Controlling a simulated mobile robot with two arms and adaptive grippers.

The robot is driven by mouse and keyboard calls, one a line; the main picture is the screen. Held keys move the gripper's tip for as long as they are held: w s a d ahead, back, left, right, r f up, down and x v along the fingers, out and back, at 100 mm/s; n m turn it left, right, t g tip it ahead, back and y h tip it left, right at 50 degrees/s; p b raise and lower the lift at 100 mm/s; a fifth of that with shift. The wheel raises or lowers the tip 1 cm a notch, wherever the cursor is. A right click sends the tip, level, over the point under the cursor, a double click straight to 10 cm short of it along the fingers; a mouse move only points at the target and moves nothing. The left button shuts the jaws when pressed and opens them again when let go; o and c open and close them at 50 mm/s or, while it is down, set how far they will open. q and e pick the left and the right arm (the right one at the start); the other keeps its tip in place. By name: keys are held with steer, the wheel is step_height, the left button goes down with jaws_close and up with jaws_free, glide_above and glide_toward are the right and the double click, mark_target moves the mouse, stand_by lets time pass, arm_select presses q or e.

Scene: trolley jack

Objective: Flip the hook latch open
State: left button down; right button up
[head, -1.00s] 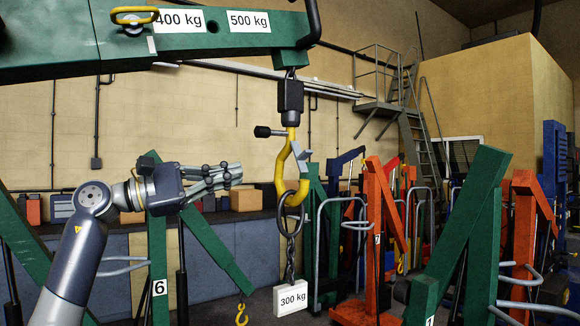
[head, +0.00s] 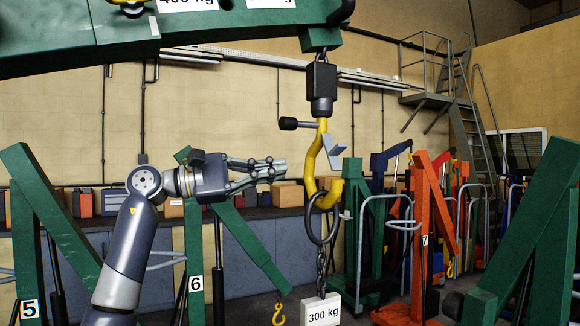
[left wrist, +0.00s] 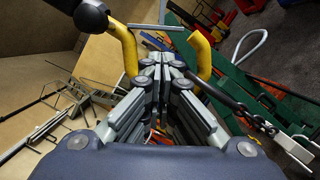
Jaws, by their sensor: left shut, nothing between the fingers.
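A yellow hook (head: 309,170) hangs from a black swivel (head: 322,88) under the green boom. Its grey latch (head: 337,151) is on the right side of the hook. In the left wrist view the latch (left wrist: 160,27) spans the mouth between the two yellow arms of the hook (left wrist: 203,55). A dark ring (head: 312,228) with a chain hangs in the hook's bowl and carries a white 300 kg block (head: 321,312). My left gripper (head: 278,170) is shut and empty, a little left of the hook at about mid-hook height, seemingly not touching it. My right gripper is out of view.
The green boom (head: 215,35) is overhead. A black-ended side handle (head: 288,124) sticks out left from the hook's top, above my gripper. Green crane number 6 (head: 193,255) and orange crane number 7 (head: 422,240) stand behind. A bench with boxes lines the wall.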

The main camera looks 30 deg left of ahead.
mark_target(334, 152)
arm_select(q)
steer(key=p+x, duration=0.3)
steer(key=x, duration=0.5)
steer(key=shift+w+d+r, duration=0.1)
steer(key=shift+w+d, duration=0.05)
steer(key=shift+w+d+p, duration=0.1)
steer(key=shift+p, duration=0.2)
arm_select(e)
steer(key=r, duration=0.1)
steer(key=w+r, duration=0.1)
steer(key=r, duration=0.2)
steer(key=shift+w, duration=0.25)
arm_select(q)
steer(key=shift+d+n, duration=0.1)
steer(key=shift+n, duration=0.2)
arm_select(e)
steer(key=shift+w, duration=0.4)
arm_select(q)
steer(key=shift+d, duration=0.15)
arm_select(e)
steer(key=shift+f, duration=0.1)
